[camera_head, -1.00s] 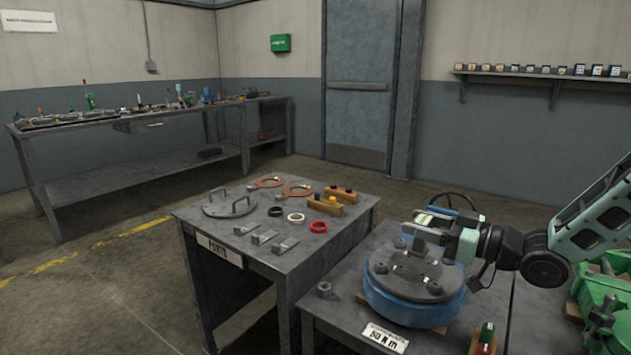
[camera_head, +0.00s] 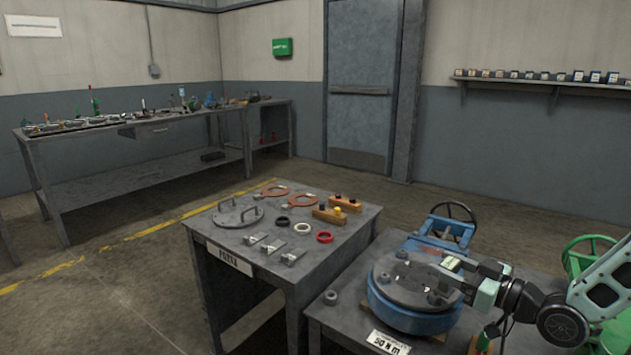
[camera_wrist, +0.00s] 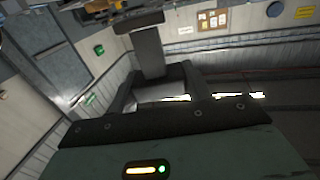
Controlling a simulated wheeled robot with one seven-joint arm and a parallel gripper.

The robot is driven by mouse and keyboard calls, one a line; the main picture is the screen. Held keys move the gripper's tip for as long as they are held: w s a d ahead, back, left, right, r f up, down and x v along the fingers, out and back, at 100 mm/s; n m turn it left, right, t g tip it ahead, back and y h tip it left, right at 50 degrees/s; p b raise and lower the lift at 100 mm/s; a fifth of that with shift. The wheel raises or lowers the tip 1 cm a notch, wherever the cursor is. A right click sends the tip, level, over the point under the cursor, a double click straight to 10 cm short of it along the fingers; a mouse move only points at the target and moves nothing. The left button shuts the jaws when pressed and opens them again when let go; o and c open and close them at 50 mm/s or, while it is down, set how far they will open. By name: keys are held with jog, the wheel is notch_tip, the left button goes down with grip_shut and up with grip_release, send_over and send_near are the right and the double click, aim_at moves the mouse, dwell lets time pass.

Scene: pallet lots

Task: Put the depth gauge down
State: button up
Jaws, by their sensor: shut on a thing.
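My gripper (camera_head: 452,272) is over the right side of the round grey flange on the blue valve body (camera_head: 408,317). In the wrist view a dark grey T-shaped thing, which looks like the depth gauge (camera_wrist: 150,50), stands out from between the fingers (camera_wrist: 158,88), with its crossbar at the far end. My gripper is shut on it. In the head view the gauge is too small and too covered by the gripper to make out clearly. I cannot tell whether it touches the flange.
The parts table (camera_head: 237,224) to the left holds a handled cover (camera_head: 238,214), copper-coloured rings (camera_head: 300,201), small rings, grey wedge-like pieces and wooden blocks. A grey nut (camera_head: 330,297) and a placard (camera_head: 388,342) are left of and before the valve. A green handwheel (camera_head: 590,255) stands at right.

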jog(key=s+d+f+m+t+h+p, duration=0.1)
jog(key=s+d+m+h+p, duration=0.1)
jog(key=s+h+p, duration=0.1)
jog(key=s+d+f+m+t+h+p, duration=0.1)
jog(key=s+f+m+t+h+p, duration=0.1)
jog(key=s+h+p, duration=0.1)
jog(key=s+d+f+m+t+h+p, duration=0.1)
jog(key=s+d+f+m+h+p, duration=0.1)
jog(key=s+m+h+p, duration=0.1)
jog(key=shift+d+f+h+p, duration=0.25)
jog(key=shift+d+h+p, duration=0.15)
jog(key=shift+p, duration=0.5)
jog(key=shift+s+a+f+m+t+h+p, duration=0.2)
jog(key=shift+s+m+h+p, duration=0.2)
jog(key=shift+s+h, duration=0.15)
jog(key=shift+s+a+f+m+t+h+p, duration=0.15)
jog(key=shift+s+m+h+p, duration=0.15)
jog(key=shift+s+h+p, duration=0.2)
